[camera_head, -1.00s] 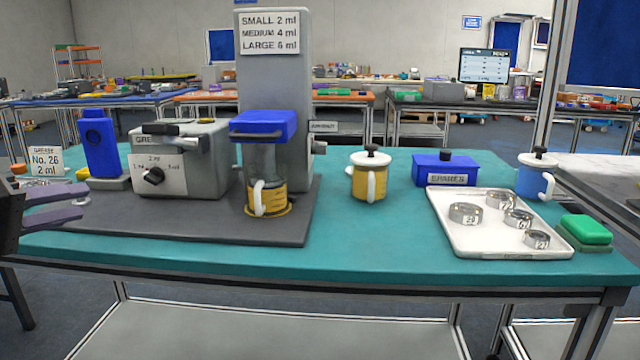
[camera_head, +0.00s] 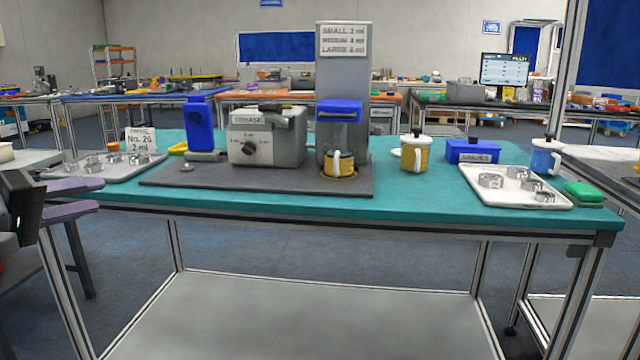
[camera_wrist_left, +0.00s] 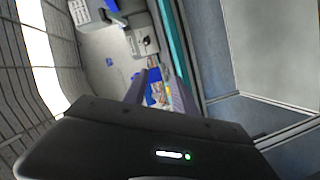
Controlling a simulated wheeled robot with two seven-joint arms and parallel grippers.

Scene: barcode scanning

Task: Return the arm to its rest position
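My left gripper (camera_head: 97,196) is at the left edge of the head view, in front of the teal table's (camera_head: 430,205) left end. Its two purple-grey fingers are spread, with nothing between them. In the left wrist view the fingers (camera_wrist_left: 160,90) also stand apart and empty. My right gripper is in neither view.
On the table are a grey grease machine (camera_head: 250,135), a dispenser (camera_head: 345,65) with a yellow mug (camera_head: 340,165), another yellow mug (camera_head: 415,153), a blue spares box (camera_head: 472,151) and trays of rings at left (camera_head: 125,173) and right (camera_head: 475,194). The floor in front is clear.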

